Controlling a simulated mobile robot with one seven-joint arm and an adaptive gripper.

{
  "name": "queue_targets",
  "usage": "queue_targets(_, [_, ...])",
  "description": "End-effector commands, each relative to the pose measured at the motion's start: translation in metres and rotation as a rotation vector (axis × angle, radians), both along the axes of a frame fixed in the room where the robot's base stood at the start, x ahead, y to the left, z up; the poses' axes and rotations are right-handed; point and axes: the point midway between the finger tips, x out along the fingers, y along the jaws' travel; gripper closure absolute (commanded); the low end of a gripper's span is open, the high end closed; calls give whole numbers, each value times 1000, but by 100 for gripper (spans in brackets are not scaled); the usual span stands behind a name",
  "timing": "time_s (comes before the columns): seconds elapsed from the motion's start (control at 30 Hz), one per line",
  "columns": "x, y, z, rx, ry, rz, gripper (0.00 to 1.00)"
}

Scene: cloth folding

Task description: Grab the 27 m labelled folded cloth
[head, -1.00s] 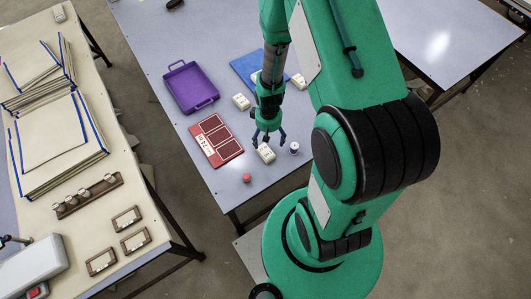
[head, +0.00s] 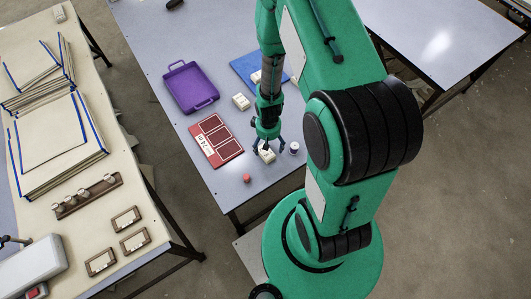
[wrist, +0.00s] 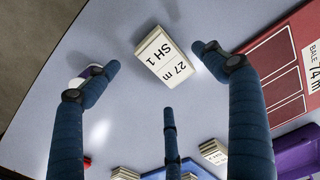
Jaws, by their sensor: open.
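The folded cloth (wrist: 166,57) is a small cream block with a label reading "SH 1" and "27 m". In the wrist view it lies on the grey-blue table, ahead of and between my fingers. My gripper (wrist: 158,80) is open and empty, with its blue fingers spread around the cloth's sides and visibly apart from it in this view. In the head view my gripper (head: 268,148) is directly over the cloth (head: 267,156), which its fingers partly cover.
A white spool (head: 294,148) stands just right of the cloth, and a red round item (head: 247,178) is at lower left. A red board (head: 215,140) marked "BALE 74 m" lies left. A purple tray (head: 190,88), a blue mat (head: 243,66) and another cream bundle (head: 241,102) are farther back.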

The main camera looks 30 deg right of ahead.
Motion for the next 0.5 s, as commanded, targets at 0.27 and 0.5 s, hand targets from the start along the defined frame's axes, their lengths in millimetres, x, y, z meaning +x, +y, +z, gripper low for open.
queue_targets(0.27, [0,1,-22,1,2,0,17])
queue_targets(0.5, [0,1,-45,1,2,0,17])
